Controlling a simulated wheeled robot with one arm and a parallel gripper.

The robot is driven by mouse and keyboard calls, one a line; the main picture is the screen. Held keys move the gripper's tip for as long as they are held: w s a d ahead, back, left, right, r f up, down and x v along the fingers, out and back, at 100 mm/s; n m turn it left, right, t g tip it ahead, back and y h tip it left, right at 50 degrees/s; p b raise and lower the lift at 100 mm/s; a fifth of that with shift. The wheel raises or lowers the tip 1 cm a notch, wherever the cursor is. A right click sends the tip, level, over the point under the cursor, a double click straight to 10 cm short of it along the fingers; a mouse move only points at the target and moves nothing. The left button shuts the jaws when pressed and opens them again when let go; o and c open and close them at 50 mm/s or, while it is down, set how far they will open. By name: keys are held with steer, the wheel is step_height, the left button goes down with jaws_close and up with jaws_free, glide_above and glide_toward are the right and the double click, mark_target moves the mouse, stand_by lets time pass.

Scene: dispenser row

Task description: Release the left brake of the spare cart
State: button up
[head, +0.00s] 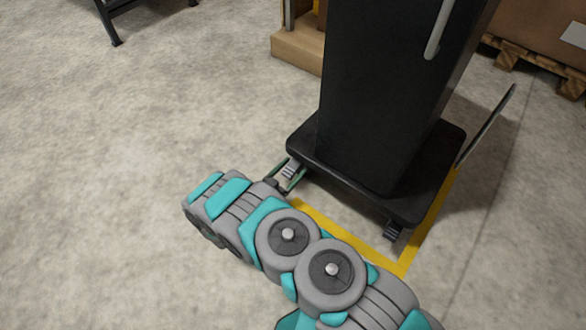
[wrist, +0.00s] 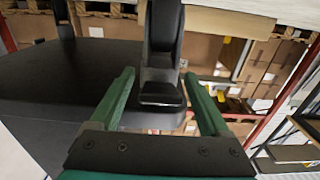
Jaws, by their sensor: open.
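The black cart (head: 390,110) stands upright on a low base with rounded corners. Its left brake pedal (head: 289,170), small and ridged, sticks out at the base's left corner. A second pedal (head: 392,231) shows at the front corner. My gripper (head: 288,178) is open at the left pedal, with its green fingers either side of it. In the wrist view a dark pedal part (wrist: 160,97) lies between the open fingers of my gripper (wrist: 160,76). I see a gap at each side, and cannot tell whether anything touches.
Yellow floor tape (head: 345,238) runs along the cart's near side and right side. A grey handle (head: 438,30) is on the cart's body. A boxed pallet (head: 530,60) stands at the back right.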

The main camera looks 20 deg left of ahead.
steer(key=shift+w+d, duration=0.1)
steer(key=shift+w, duration=0.2)
jaws_close()
stand_by(0.5)
stand_by(0.8)
